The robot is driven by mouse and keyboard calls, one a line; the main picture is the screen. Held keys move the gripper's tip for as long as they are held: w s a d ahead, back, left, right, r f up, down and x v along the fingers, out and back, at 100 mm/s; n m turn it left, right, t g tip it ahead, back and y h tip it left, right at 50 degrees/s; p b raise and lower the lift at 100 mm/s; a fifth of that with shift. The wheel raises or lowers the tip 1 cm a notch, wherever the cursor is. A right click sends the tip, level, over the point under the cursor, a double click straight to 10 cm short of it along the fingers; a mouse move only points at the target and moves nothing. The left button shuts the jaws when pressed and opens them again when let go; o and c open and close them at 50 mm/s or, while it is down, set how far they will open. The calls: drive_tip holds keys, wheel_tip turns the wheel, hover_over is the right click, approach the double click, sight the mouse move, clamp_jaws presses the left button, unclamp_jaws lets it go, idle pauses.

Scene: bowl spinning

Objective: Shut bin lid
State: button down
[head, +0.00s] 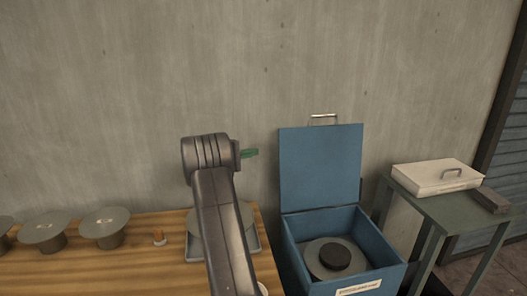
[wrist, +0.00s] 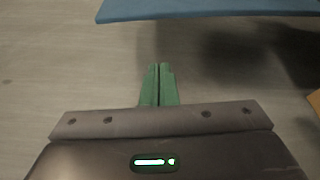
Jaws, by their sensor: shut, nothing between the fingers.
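The blue bin (head: 290,243) stands on the right of the wooden table in the head view. Its blue lid (head: 320,165) stands upright at the back, open, with a metal handle (head: 323,117) on its top edge. A grey disc with a dark round piece (head: 336,257) lies inside the bin. My gripper (head: 251,153) is to the left of the lid in the head view, its green fingers pointing right. In the wrist view my gripper (wrist: 158,66) has its fingers together and empty. A blue panel, likely the lid (wrist: 210,10), crosses the top of the wrist view, apart from the fingers.
The wooden table (head: 130,270) at left holds several grey round discs on stands (head: 105,222) and a small orange-brown piece (head: 159,237). A green side table (head: 440,208) at right carries a white lidded box (head: 438,177) and a dark block (head: 490,200). A concrete wall is behind.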

drive_tip(key=w+d+p, duration=0.1)
drive_tip(key=d+p, duration=0.3)
drive_tip(key=d, duration=0.4)
drive_tip(key=shift+w+d+f, duration=0.3)
drive_tip(key=shift+d+f, duration=0.05)
drive_tip(key=shift+s+b, duration=0.1)
drive_tip(key=shift+b, duration=0.3)
